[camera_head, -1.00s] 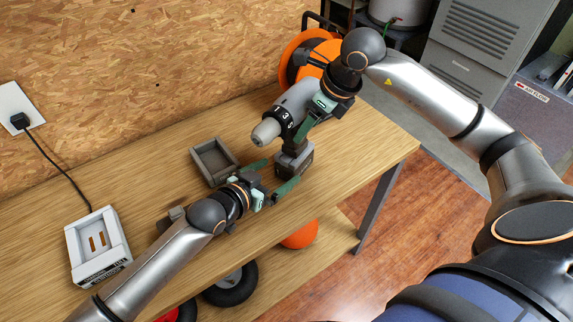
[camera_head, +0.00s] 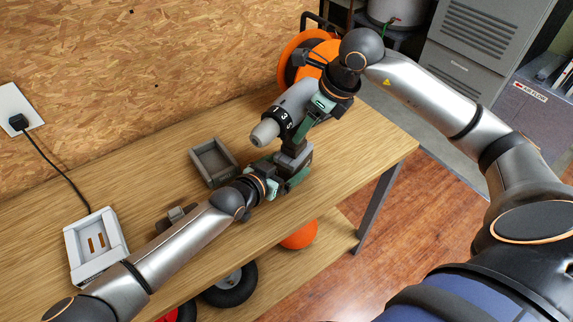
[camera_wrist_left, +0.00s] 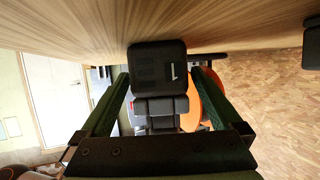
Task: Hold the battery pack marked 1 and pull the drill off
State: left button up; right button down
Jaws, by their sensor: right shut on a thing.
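The drill (camera_head: 296,99), grey with a dark numbered collar, stands upright on the bench with its chuck toward the left. My right gripper (camera_head: 311,122) is shut on the drill, at its handle. The battery pack (camera_head: 304,160) is under the handle at the bench top. In the left wrist view its dark face (camera_wrist_left: 150,68) carries a white 1. My left gripper (camera_head: 286,181) is low at the bench with its fingers on either side of the pack. In the left wrist view its fingers (camera_wrist_left: 162,88) are open, with small gaps beside the pack.
A grey open tray (camera_head: 232,178) lies left of the drill. A white charger (camera_head: 70,243) with a cord sits at the bench's left. A small dark object (camera_head: 170,222) lies behind my left forearm. An orange reel (camera_head: 292,58) stands behind the drill.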

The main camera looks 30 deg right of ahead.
pick_arm(q)
grip_shut()
pick_arm(e)
jog(key=shift+r, duration=0.1)
pick_arm(q)
jog(key=shift+c, duration=2.3)
grip_release()
jog(key=c, duration=0.9)
jog(key=shift+c, duration=0.2)
pick_arm(e)
jog(key=c, duration=0.7)
grip_release()
grip_shut()
